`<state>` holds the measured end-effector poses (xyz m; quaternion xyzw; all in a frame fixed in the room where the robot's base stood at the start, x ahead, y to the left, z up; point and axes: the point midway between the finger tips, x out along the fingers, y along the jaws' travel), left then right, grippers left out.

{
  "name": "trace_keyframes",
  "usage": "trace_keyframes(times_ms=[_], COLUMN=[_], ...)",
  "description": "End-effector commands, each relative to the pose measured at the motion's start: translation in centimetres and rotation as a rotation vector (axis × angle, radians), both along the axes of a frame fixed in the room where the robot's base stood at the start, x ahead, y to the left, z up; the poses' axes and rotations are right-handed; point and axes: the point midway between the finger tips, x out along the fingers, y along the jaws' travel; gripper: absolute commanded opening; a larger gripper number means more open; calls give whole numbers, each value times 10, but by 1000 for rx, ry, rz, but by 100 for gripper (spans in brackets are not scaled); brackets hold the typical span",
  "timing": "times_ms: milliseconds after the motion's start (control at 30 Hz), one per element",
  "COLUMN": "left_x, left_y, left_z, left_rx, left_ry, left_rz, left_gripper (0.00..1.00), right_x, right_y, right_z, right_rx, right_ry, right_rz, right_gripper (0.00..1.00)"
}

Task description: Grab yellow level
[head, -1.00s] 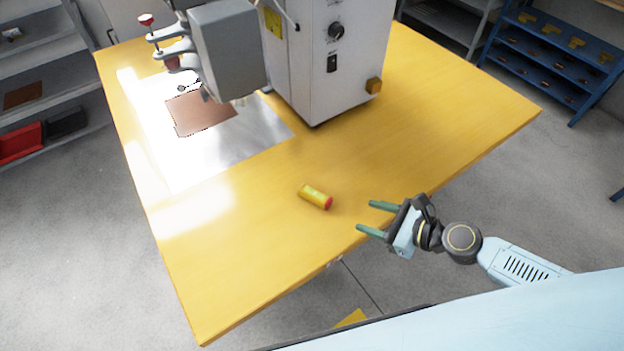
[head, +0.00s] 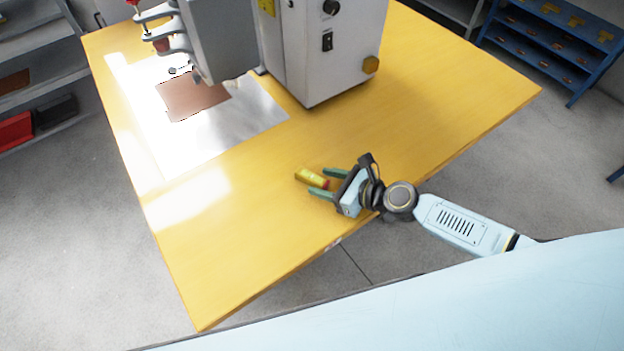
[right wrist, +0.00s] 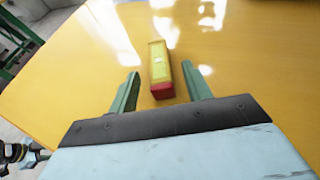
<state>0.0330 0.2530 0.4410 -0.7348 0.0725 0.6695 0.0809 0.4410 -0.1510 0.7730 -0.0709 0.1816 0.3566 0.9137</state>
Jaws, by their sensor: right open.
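The yellow level (head: 310,178) is a small yellow block with a red end, lying on the yellow table near its front edge in the head view. In the right wrist view, the level (right wrist: 159,66) has its red end toward me and reaches in between the green fingertips. My right gripper (head: 322,182) is open around the red end, with a gap on each side of it. The right gripper (right wrist: 160,83) also shows in the right wrist view. My left gripper is not in view.
A white and grey machine (head: 335,50) stands on the table (head: 420,110) behind the level. A shiny metal plate (head: 240,122) with a brown sheet (head: 190,97) lies at the left. Shelves stand off the table at both sides. The table around the level is clear.

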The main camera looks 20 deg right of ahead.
Motion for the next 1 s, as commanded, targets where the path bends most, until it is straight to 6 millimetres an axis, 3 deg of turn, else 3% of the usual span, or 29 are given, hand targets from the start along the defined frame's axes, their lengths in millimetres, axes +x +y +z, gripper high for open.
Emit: trace_keyframes(times_ms=[200, 433, 800, 1000], left_x=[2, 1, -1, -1], left_y=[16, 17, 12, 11], left_z=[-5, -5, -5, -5], left_rx=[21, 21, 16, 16], left_ry=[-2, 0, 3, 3], left_rz=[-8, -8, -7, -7], left_gripper=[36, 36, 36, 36], right_x=[15, 15, 15, 15], right_y=[14, 14, 14, 14], right_z=[-9, -9, -9, -8], right_rx=[0, 0, 0, 0], right_ry=[-1, 0, 0, 0], right_rz=[-1, -1, -1, -1], right_gripper=[49, 48, 1, 1])
